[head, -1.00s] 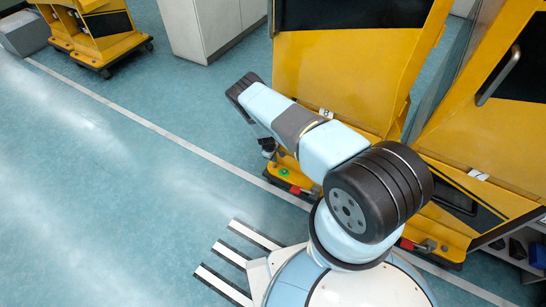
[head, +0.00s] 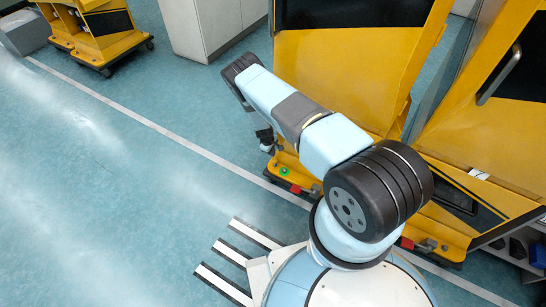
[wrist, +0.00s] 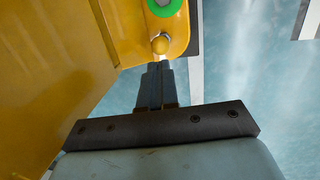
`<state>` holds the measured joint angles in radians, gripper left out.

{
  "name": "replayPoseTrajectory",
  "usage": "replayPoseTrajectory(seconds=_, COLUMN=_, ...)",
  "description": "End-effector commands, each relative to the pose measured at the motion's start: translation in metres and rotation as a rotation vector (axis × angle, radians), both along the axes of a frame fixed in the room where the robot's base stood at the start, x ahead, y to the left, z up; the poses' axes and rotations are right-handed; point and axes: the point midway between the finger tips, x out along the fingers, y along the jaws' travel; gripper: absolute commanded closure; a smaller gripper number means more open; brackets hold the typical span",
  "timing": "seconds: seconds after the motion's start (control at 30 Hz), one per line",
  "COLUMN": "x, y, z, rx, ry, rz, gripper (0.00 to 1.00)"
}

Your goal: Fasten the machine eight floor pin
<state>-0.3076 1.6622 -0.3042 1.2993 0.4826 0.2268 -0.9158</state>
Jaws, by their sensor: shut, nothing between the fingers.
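The yellow machine (head: 350,75) stands right of my gripper in the head view, with a green ring (head: 284,171) and a red part (head: 295,189) at its foot. In the wrist view, a yellow bracket (wrist: 178,27) carries the green ring (wrist: 164,5) and a small rounded, brass-coloured pin head (wrist: 160,44). My gripper (wrist: 158,68) is shut and empty, its fingertips just below the pin head in the picture. I cannot tell whether they touch it. In the head view my gripper (head: 265,138) is small and partly hidden by my wrist. The pin's lower part is hidden.
A second yellow machine (head: 480,110) with a handle stands at the right. Another yellow machine on casters (head: 95,35) and a grey cabinet (head: 205,25) stand at the back. A white floor line (head: 150,125) runs past the machine. The blue floor at left is clear.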

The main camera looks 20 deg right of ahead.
Motion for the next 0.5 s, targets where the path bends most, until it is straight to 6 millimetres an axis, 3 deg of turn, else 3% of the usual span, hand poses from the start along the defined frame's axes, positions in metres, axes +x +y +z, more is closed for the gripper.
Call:
replayPoseTrajectory(seconds=0.3, x=-0.001, y=0.010, z=0.050, rx=0.001, ry=-0.001, rz=0.000, gripper=1.00)
replayPoseTrajectory(seconds=0.5, x=-0.002, y=0.015, z=0.072, rx=0.001, ry=-0.001, rz=0.001, gripper=1.00)
